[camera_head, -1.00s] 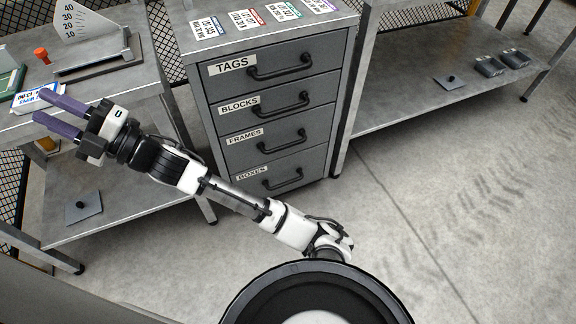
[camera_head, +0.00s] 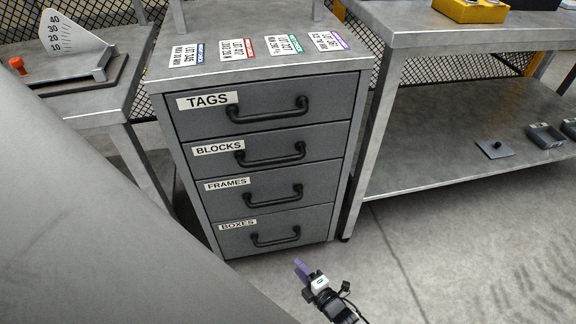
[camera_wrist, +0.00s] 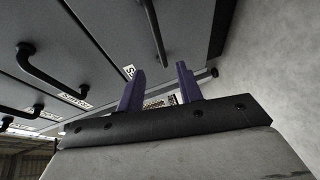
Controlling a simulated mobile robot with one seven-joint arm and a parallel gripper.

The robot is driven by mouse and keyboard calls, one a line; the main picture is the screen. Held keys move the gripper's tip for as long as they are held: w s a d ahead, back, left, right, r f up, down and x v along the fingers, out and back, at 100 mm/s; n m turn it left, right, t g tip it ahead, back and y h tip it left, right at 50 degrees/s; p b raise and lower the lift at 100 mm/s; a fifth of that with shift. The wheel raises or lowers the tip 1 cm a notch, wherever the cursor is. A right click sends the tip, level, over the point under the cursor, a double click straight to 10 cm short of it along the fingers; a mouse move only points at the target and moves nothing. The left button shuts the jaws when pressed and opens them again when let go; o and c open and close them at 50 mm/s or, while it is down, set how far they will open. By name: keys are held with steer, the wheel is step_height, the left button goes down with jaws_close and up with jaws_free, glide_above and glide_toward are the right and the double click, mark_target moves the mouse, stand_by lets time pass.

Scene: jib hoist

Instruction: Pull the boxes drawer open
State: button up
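The grey drawer cabinet stands in the middle of the head view. Its lowest drawer, the boxes drawer (camera_head: 236,241), is labelled BOXES and sits flush and shut. Its black bar handle (camera_head: 276,239) also shows in the wrist view (camera_wrist: 155,35), above and between the fingers in the picture. My gripper (camera_head: 301,266) has purple fingers and is low in front of the cabinet, below and right of that handle. In the wrist view my gripper (camera_wrist: 158,68) has its fingers apart with nothing held. The left finger partly covers a drawer label. The handle appears clear of the fingers.
The frames drawer (camera_head: 235,198), blocks drawer (camera_head: 235,160) and tags drawer (camera_head: 215,122) above are shut. A metal table (camera_head: 450,25) with a lower shelf stands right, another bench (camera_head: 100,105) left. Floor (camera_head: 400,270) to the right front is clear.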

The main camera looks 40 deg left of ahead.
steer(key=b+x, duration=0.3)
steer(key=x, duration=1)
steer(key=shift+a, duration=0.4)
steer(key=shift+c, duration=0.4)
jaws_close()
